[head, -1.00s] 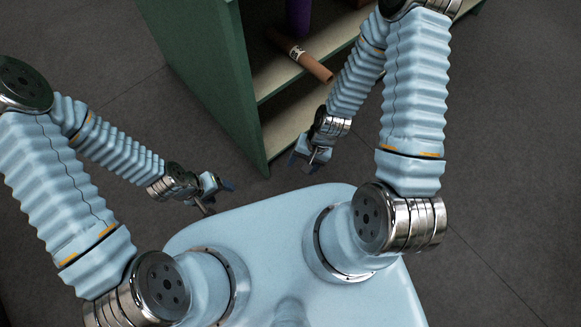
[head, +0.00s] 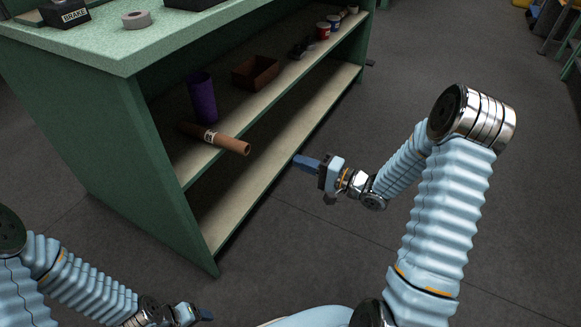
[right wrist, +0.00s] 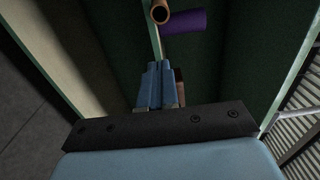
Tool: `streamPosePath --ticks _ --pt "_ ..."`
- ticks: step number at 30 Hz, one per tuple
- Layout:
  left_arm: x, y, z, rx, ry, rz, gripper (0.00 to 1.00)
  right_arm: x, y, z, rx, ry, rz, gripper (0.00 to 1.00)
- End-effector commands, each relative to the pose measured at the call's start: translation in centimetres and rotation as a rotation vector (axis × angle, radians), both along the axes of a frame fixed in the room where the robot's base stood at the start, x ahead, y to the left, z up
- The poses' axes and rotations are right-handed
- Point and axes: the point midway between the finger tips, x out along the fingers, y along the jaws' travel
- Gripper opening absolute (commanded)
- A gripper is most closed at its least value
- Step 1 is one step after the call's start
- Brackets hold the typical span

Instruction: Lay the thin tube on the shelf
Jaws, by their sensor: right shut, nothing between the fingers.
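A thin brown tube (head: 218,138) with a white label lies on the upper inner shelf (head: 196,160) of the green bench, its near end sticking out past the shelf's front edge. Its open end also shows at the top of the right wrist view (right wrist: 160,13). My right gripper (head: 300,161) is shut and empty, in the air to the right of the tube and apart from it. Its blue fingers are together in the right wrist view (right wrist: 160,80). My left gripper (head: 203,315) is low at the bottom edge, far from the shelf; its fingers are too small to judge.
A purple cylinder (head: 202,97) stands behind the tube. A brown box (head: 255,73) and several small cans stand further right on that shelf. The lower shelf (head: 232,210) looks bare in its visible part. A tape roll (head: 137,19) lies on the bench top.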

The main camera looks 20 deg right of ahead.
Motion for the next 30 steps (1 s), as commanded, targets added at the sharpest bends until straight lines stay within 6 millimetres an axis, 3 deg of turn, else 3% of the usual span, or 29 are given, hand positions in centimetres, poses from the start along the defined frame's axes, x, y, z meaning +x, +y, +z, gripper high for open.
streamPosePath --ticks 14,21,30 --pt "0.0 0.0 0.0 0.0 0.0 0.0 0.66 7.4 6.1 0.0 -0.001 0.002 0.003 0.0" --pt "0.0 0.0 0.0 0.0 0.0 0.0 0.66 7.6 9.1 0.0 -0.002 0.002 0.001 0.0" --pt "0.0 0.0 0.0 0.0 0.0 0.0 0.66 7.7 9.7 0.0 -0.004 0.002 -0.001 0.0"
